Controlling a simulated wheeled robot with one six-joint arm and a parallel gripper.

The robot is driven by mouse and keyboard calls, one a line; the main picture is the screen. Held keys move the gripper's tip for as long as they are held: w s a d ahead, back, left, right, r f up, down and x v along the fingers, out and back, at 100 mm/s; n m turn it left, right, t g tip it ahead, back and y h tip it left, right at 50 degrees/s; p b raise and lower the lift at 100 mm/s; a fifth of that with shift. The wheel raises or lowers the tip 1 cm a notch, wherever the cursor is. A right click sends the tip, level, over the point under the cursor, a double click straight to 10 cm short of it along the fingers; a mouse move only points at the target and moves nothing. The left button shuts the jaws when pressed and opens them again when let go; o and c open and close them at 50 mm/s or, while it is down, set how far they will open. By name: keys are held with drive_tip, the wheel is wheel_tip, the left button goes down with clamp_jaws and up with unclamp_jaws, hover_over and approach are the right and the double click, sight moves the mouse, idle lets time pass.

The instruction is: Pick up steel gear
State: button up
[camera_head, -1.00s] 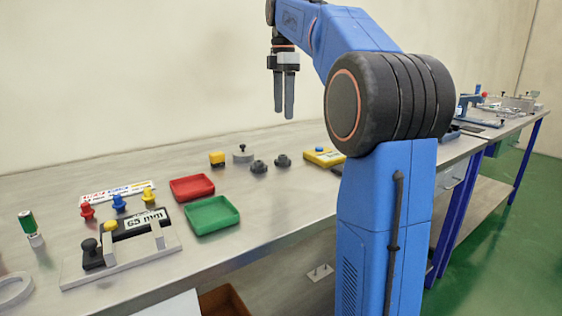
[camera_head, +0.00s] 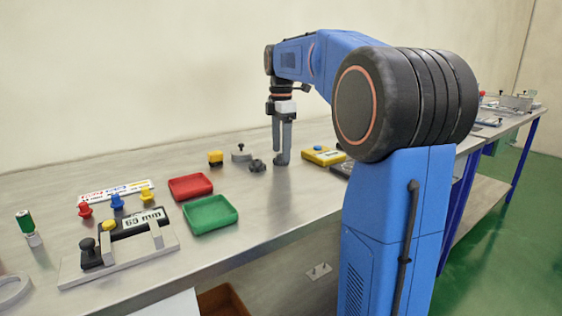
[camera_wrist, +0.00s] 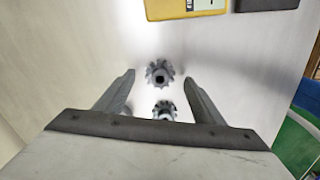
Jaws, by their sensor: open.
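Two small dark grey toothed gears lie on the bench; I cannot tell by colour which is the steel one. The left gear (camera_head: 258,166) stands clear in the head view and is the lower gear (camera_wrist: 164,110) in the wrist view. The other, upper gear (camera_wrist: 159,73) in the wrist view is mostly hidden behind my fingers in the head view. My gripper (camera_head: 280,157) points straight down, low over that right gear. In the wrist view my open gripper (camera_wrist: 159,77) has one finger on each side of it, with visible gaps. Nothing is held.
A yellow device (camera_head: 323,155) lies right of the gears. A grey round part with a knob (camera_head: 241,153) and a yellow block (camera_head: 216,158) are behind left. Red (camera_head: 191,187) and green (camera_head: 210,214) trays and a fixture (camera_head: 120,254) are further left.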

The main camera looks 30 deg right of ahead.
drive_tip(key=shift+f, duration=1)
drive_tip(key=c, duration=1.3)
drive_tip(key=shift+c, duration=0.2)
